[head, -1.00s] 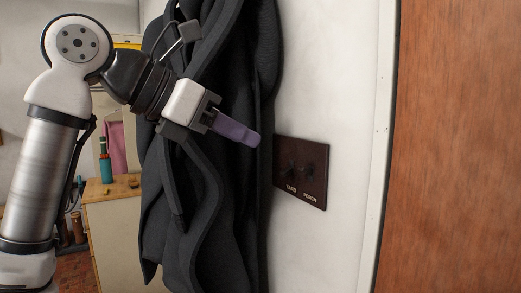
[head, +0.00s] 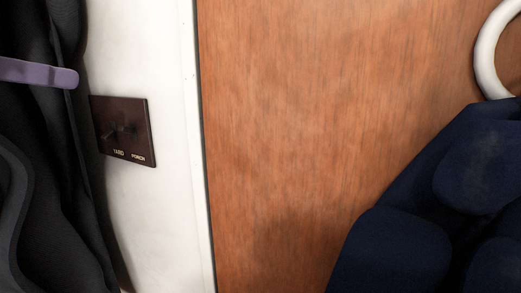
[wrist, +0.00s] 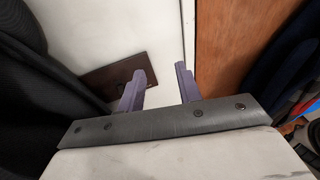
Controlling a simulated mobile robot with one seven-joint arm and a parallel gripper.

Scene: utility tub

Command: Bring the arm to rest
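My gripper (wrist: 159,78) shows in the wrist view with its two purple fingers standing apart and nothing between them. In the head view only one purple finger (head: 38,72) shows at the left edge, in front of dark hanging cloth. A dark brown switch plate (head: 148,145) marked YARD and PORCH is on the white wall, below and to the right of the fingertip. The plate also shows in the wrist view (wrist: 100,78), partly behind the left finger. The exact switch positions are hard to tell.
Dark hanging cloth (head: 35,150) fills the left side, close to my gripper. A wooden door panel (head: 290,120) is right of the white wall (head: 160,50). Dark blue cloth (head: 400,240) bulges at the lower right, under a white ring (head: 484,55).

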